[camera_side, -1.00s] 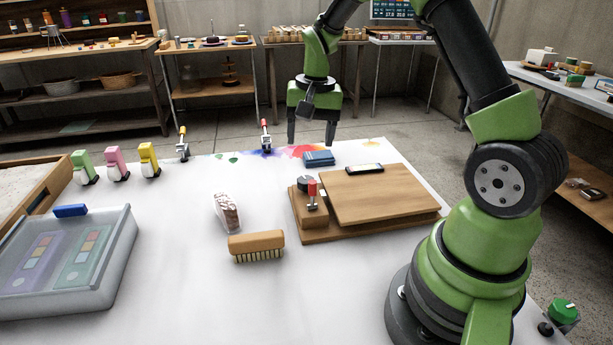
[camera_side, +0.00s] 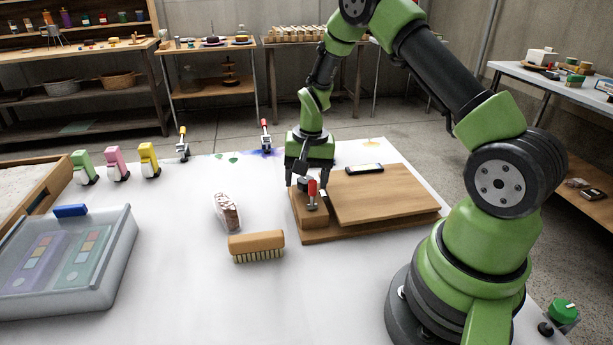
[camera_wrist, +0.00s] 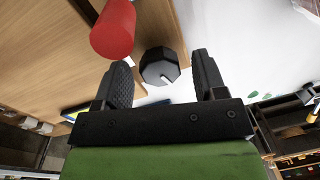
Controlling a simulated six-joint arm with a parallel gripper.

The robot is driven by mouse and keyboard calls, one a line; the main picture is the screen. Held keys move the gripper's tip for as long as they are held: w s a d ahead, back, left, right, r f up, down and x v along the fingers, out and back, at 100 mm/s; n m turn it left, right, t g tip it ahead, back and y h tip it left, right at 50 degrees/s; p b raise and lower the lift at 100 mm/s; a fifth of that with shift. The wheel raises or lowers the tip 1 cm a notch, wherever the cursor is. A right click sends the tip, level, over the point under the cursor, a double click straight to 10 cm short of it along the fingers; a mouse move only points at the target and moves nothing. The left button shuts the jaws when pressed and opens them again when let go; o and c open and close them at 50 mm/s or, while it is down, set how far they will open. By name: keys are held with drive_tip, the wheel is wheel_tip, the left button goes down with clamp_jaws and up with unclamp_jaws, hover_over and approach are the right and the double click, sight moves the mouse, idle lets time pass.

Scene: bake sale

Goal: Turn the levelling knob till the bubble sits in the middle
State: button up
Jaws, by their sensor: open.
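The levelling knob is a dark, faceted knob (camera_wrist: 159,68) with a white pointer mark, seen in the wrist view. It sits at the left end of the wooden levelling stand (camera_side: 330,236), partly hidden in the side view. My gripper (camera_side: 308,181) is pointing down over it, open. In the wrist view my gripper's fingers (camera_wrist: 161,70) are spread to either side of the knob, with gaps showing. The level vial (camera_side: 365,169) lies in a dark frame on the tilted wooden board (camera_side: 380,197). Its bubble is too small to make out.
A red-handled clamp (camera_side: 312,192) stands close in front of the knob; its red handle (camera_wrist: 113,28) also shows in the wrist view. A brush (camera_side: 257,243) and a clear-wrapped item (camera_side: 227,212) lie to the left.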

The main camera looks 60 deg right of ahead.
drive_tip(key=c, duration=0.9)
drive_tip(key=shift+m, duration=0.6)
drive_tip(key=o, duration=0.9)
wheel_tip(320, 180, up, 10)
drive_tip(key=shift+s+d, duration=0.2)
drive_tip(key=shift+s, duration=0.15)
